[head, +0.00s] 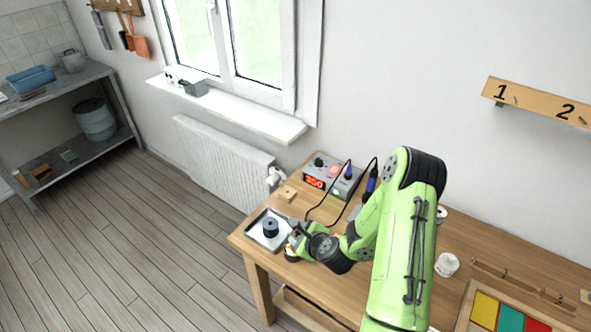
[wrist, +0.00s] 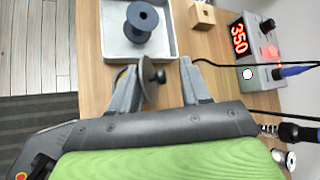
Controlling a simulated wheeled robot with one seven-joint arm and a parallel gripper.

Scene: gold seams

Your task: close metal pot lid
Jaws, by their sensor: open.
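My gripper (wrist: 160,82) is open over the front left of the wooden table; it also shows in the head view (head: 296,238). In the wrist view a dark grey round lid (wrist: 148,74) with a knob stands tilted up, seen nearly edge-on, between the fingers and close to the left one. I cannot tell whether it touches that finger. A small pot (head: 291,256) shows below the gripper in the head view, partly covered by it. Its opening is hidden from me.
A light tray (wrist: 165,50) holding a dark spool (wrist: 142,18) lies just beyond the fingers. A wooden block (wrist: 203,14) and a soldering station reading 350 (head: 330,176) with black cables stand at the back. A white cup (head: 446,265) and coloured panels (head: 485,310) are at the right.

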